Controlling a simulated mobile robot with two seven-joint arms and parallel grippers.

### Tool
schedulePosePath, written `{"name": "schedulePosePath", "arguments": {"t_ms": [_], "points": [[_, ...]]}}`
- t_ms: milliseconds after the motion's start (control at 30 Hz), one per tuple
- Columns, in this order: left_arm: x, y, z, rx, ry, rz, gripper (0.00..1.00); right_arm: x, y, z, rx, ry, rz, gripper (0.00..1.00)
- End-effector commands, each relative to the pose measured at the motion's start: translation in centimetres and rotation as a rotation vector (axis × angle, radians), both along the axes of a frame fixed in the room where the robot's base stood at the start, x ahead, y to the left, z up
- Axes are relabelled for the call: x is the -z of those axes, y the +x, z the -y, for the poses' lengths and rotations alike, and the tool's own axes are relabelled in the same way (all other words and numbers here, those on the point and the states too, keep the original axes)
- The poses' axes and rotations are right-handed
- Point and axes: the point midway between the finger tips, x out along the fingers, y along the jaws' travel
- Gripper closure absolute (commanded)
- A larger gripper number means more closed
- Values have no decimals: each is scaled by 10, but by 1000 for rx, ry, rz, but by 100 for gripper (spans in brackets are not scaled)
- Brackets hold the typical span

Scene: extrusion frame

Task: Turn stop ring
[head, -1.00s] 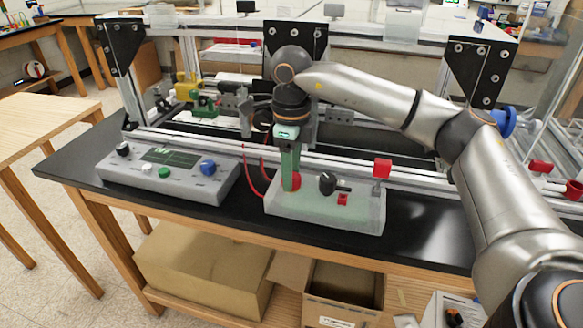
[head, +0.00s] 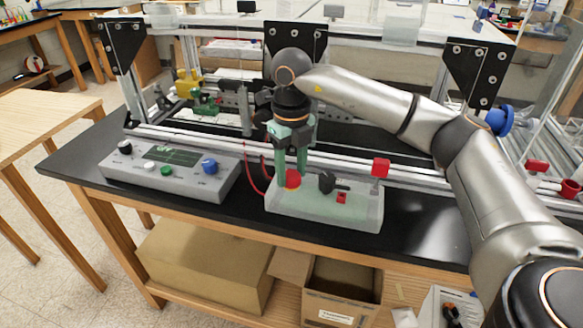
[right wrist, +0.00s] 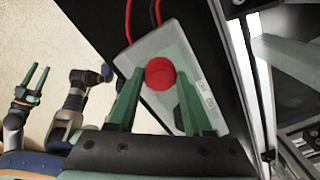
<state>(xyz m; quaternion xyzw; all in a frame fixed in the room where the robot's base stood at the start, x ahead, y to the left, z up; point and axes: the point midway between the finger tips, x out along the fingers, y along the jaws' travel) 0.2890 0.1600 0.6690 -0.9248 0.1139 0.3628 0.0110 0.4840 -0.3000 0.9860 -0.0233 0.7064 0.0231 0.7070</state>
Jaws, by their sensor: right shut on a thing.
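The red stop button with its ring (head: 293,180) stands on the left part of a pale green-grey control box (head: 340,215) on the black bench. In the right wrist view the round red top (right wrist: 160,73) lies between the fingertips. My right gripper (head: 292,184) points down from above, shut on the red stop piece, one green finger on each side. The fingers partly hide its sides, and I cannot make out the ring apart from the button. My left gripper (right wrist: 38,72) shows only at the left of the right wrist view, with its green fingers apart and empty.
A grey control panel (head: 170,172) sits to the left. The aluminium frame rail (head: 350,163) stands close behind.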

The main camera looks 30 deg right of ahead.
Motion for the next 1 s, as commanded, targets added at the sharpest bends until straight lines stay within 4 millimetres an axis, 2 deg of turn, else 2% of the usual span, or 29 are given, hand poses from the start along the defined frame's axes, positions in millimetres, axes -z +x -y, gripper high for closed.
{"name": "schedulePosePath", "arguments": {"t_ms": [400,433,700,1000], "points": [[1,1,0,-1,0,-1,50,1,0,0,6,0,1,100],[0,1,0,-1,2,-1,50,1,0,0,6,0,1,47],[0,2,0,-1,1,0,50,0,0,0,5,0,0,19],[0,2,0,0,0,0,50,-4,0,0,5,0,1,19]]}}
